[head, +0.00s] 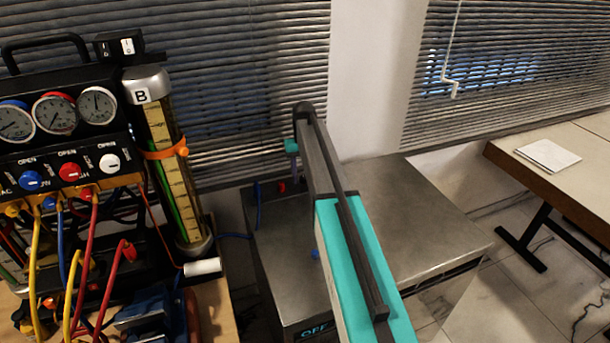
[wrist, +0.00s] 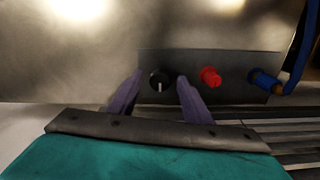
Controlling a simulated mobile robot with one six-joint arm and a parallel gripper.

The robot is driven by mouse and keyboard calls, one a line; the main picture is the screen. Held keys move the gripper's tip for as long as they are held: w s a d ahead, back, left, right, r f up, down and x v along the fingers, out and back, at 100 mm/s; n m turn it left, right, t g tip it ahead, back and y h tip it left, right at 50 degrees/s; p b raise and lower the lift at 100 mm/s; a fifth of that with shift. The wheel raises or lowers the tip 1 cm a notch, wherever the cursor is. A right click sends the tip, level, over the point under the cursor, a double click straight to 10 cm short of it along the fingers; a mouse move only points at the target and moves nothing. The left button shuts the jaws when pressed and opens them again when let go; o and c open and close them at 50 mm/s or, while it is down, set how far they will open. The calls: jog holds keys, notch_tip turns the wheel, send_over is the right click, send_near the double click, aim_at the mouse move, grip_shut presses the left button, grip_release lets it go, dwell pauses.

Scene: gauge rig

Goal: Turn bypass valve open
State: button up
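In the wrist view a black knob (wrist: 160,81) with a white pointer line sits on a dark panel (wrist: 225,65). The pointer points down in the picture. My gripper (wrist: 160,88) is open, with one purple finger on each side of the knob and a gap on both sides. I cannot tell whether the fingertips reach past its face. No label naming the bypass valve is readable. In the head view my gripper (head: 291,160) is partly hidden behind my arm, above a grey metal box. The black knob is hidden there.
A red knob (wrist: 210,76) and a blue fitting with a hose (wrist: 264,80) are right of the black knob. In the head view, the grey metal box (head: 285,255) shows "OFF" on its front. A gauge manifold (head: 65,110) and a tall cylinder marked B (head: 165,160) stand left.

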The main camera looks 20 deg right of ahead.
aim_at(304, 178)
notch_tip(304, 178, up, 14)
jog(key=b, duration=0.3)
dwell(0.8)
jog(key=shift+f, duration=0.15)
dwell(0.4)
